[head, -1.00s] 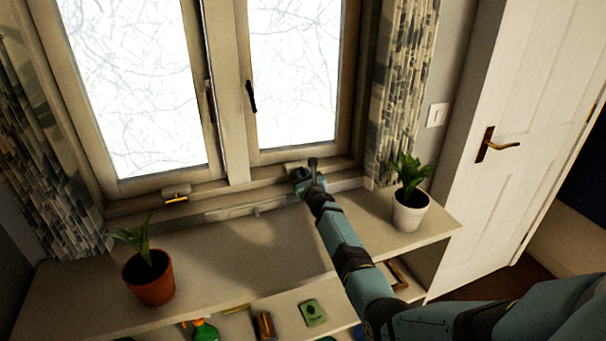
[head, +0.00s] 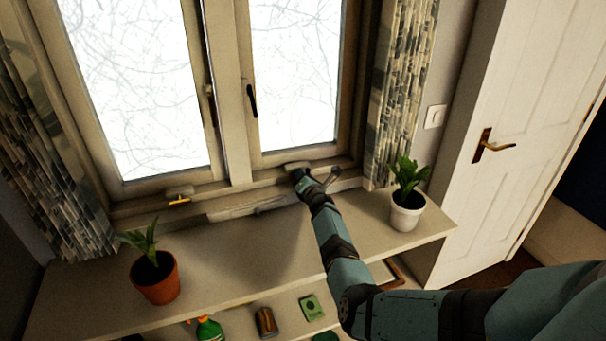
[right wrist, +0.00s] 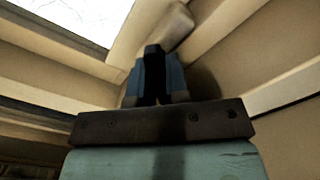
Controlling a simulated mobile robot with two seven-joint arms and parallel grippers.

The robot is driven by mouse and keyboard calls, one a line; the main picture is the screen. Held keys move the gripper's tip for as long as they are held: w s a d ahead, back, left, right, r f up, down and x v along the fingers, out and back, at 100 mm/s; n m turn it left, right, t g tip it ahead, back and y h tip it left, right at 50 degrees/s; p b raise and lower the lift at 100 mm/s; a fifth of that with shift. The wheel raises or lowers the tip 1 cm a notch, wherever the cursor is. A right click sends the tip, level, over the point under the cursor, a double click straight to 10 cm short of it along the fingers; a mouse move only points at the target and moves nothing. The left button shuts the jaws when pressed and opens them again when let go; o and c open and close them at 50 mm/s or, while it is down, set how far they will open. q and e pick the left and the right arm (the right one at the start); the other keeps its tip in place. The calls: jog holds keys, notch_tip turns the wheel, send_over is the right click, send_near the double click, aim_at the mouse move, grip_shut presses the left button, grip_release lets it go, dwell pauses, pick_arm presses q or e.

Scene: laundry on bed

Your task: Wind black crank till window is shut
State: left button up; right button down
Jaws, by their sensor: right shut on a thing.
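The window has two panes; the right sash (head: 262,163) has a black handle (head: 252,100) on its left side. I cannot tell how wide any gap at this sash is. A pale crank housing (head: 298,165) sits on the frame below the right sash; it also shows, blurred, in the right wrist view (right wrist: 172,32). My right gripper (head: 302,178) is at this housing. In the right wrist view its blue fingers (right wrist: 155,72) are shut on the black crank (right wrist: 153,80), which they mostly hide. My left gripper is out of view.
A second housing with a yellow crank (head: 179,199) is under the left pane. Potted plants stand left (head: 154,277) and right (head: 406,216) on the shelf top (head: 235,240). The right pot is near my forearm. A patterned curtain (head: 400,90) hangs to the right.

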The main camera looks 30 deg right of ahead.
jog(key=shift+m+p, duration=0.5)
jog(key=shift+m, duration=0.7)
jog(key=shift+m+p, duration=0.4)
jog(key=shift+m, duration=0.7)
jog(key=c, duration=1.1)
grip_release()
jog(key=shift+s, duration=0.1)
jog(key=shift+s+a+p, duration=0.15)
jog(key=shift+s+p, duration=0.15)
jog(key=shift+s, duration=0.05)
jog(key=p+v, duration=0.3)
jog(key=v, duration=0.9)
jog(key=shift+a, duration=0.1)
jog(key=shift+s+a, duration=0.1)
jog(key=shift+s, duration=0.35)
